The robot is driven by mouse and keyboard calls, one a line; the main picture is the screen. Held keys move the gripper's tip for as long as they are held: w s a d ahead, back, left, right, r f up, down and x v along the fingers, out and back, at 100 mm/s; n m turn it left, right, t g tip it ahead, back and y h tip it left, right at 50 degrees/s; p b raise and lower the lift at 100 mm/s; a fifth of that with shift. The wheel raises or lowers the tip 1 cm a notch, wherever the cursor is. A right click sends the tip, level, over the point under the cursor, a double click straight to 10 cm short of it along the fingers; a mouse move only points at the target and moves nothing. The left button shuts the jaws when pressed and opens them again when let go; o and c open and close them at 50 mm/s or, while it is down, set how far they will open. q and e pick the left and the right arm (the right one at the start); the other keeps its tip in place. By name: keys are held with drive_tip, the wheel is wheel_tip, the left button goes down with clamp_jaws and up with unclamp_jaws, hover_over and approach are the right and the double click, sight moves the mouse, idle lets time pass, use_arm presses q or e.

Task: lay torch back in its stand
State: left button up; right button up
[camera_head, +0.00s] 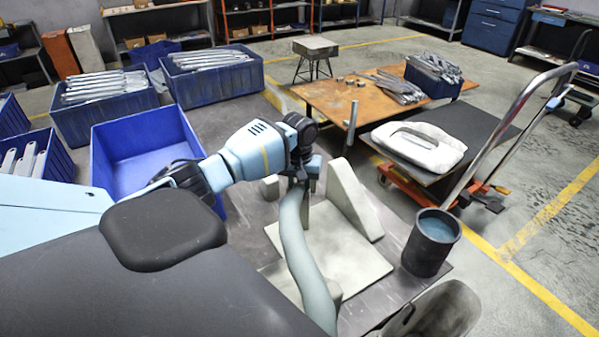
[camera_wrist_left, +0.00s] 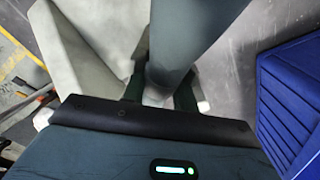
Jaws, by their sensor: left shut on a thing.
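The torch (camera_head: 300,250) is a long, curved grey-green piece. My left gripper (camera_head: 303,184) is shut on it near its upper end in the head view, and the rest runs down toward the bottom of that view. In the left wrist view the torch (camera_wrist_left: 195,35) passes between the dark fingers (camera_wrist_left: 160,92). It hangs over a pale plate (camera_head: 350,262) with an upright triangular rib (camera_head: 352,200) to the right of the gripper. I cannot tell for sure which piece is the stand. The torch's lower end is not clearly visible. My right gripper is not in view.
An empty blue crate (camera_head: 107,158) stands left of the gripper; it also shows in the left wrist view (camera_wrist_left: 290,105). A dark round pot (camera_head: 428,258) stands right of the plate. Behind are a metal-filled crate (camera_head: 78,121) and an orange trolley (camera_head: 400,181).

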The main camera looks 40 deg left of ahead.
use_arm(q)
drive_tip(key=o, duration=1)
drive_tip(key=shift+o, duration=0.2)
drive_tip(key=shift+f, duration=0.1)
drive_tip(key=shift+r+p, duration=0.45)
drive_tip(key=shift+r, duration=3.55)
